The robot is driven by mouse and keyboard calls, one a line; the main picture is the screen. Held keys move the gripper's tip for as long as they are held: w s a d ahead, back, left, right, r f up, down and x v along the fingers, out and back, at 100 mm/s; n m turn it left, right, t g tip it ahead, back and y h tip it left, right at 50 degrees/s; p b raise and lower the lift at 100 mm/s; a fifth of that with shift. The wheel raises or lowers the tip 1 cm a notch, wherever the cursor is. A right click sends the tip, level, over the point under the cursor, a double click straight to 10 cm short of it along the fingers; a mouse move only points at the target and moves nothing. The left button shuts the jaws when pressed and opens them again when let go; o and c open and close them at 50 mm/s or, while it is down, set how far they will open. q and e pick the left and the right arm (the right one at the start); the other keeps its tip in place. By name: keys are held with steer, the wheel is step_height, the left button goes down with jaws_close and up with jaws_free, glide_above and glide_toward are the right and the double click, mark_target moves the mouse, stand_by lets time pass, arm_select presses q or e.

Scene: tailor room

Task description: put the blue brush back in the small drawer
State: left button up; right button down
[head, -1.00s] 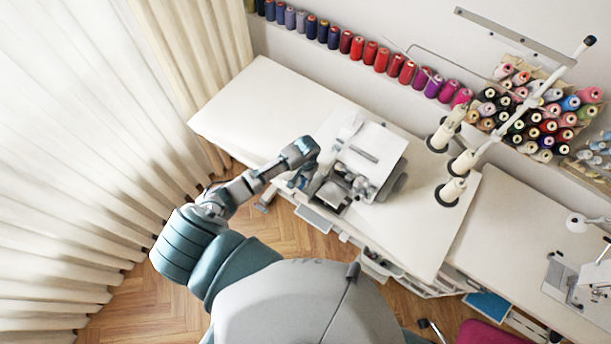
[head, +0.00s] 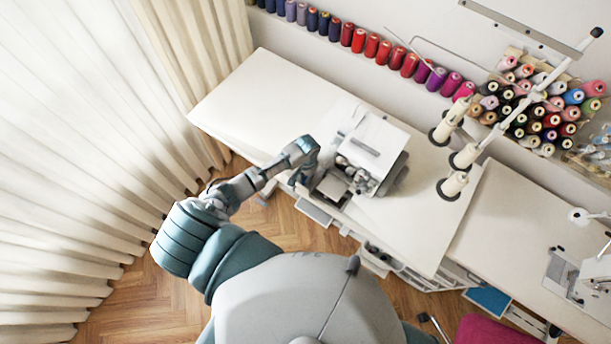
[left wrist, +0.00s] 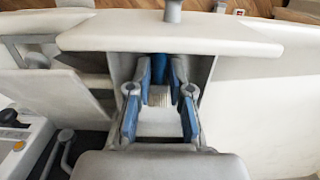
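In the left wrist view, a small drawer stands open, with a pale front panel (left wrist: 165,36) and a grey knob. My left gripper (left wrist: 160,78) reaches down over the drawer, between its side walls. A blue brush (left wrist: 160,66) with pale bristles lies between the fingertips, which appear closed on it. The blue finger pads make the brush's edges hard to tell. In the head view, my left gripper (head: 303,182) points down at the table's front edge, beside the white sewing machine (head: 374,146). The brush is hidden there. My right gripper is out of view.
The white table (head: 265,95) is clear left of the machine. Thread cones (head: 453,186) on a stand are at right. A curtain (head: 90,130) hangs on the left.

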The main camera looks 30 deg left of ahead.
arm_select(q)
steer(key=shift+o, duration=1.4)
steer(key=shift+a, duration=0.1)
step_height(320, 180, up, 12)
steer(key=shift+w, duration=0.4)
